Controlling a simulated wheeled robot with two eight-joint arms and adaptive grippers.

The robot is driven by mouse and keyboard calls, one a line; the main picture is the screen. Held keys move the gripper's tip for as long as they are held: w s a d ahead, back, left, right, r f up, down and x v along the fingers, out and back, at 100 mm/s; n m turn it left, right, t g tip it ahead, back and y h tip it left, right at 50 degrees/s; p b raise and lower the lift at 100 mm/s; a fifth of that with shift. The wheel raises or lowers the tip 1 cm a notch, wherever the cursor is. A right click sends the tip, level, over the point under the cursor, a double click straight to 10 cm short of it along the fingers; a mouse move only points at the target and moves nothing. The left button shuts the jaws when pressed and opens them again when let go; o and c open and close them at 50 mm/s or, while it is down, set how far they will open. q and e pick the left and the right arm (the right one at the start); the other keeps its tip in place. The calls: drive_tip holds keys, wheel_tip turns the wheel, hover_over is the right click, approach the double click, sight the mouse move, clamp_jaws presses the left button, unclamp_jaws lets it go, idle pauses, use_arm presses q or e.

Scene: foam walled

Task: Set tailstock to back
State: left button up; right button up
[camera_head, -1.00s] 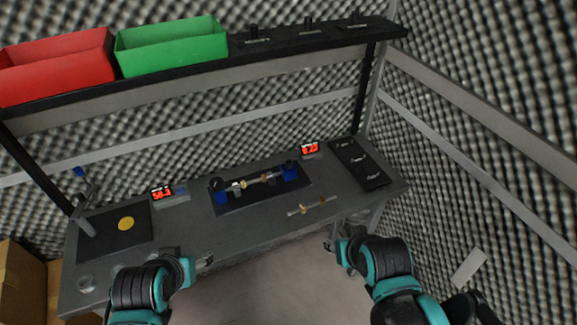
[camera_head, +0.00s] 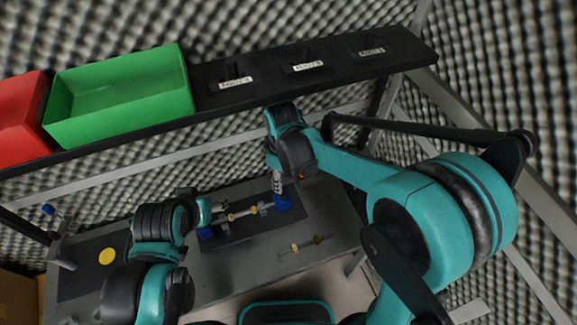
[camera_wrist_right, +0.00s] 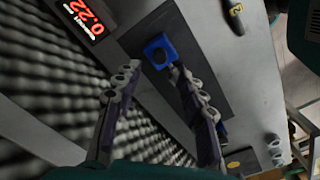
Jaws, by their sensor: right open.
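The device on the black mat (camera_head: 230,240) has a shaft with brass parts (camera_head: 235,216) between a left blue block (camera_head: 205,233) and a right blue block (camera_head: 282,203). I cannot tell for sure which part is the tailstock. My right gripper (camera_head: 278,187) points down just above the right blue block. In the right wrist view its fingers (camera_wrist_right: 155,72) are apart, with a blue block (camera_wrist_right: 160,48) showing near the fingertips. My left gripper (camera_head: 212,208) is near the left blue block, partly hidden by its arm; its opening is unclear.
A shelf (camera_head: 110,142) above holds a red bin (camera_head: 22,120) and a green bin (camera_head: 120,95). A red digital display (camera_wrist_right: 85,15) shows in the right wrist view.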

sight(280, 200)
drive_tip(key=shift+w+a+f, duration=0.2)
drive_tip(key=shift+w+a, duration=0.05)
wheel_tip(280, 200, down, 8)
drive_tip(key=shift+s+r+b, duration=0.1)
drive_tip(key=shift+r+b, duration=0.05)
drive_tip(key=shift+b, duration=0.8)
clamp_jaws()
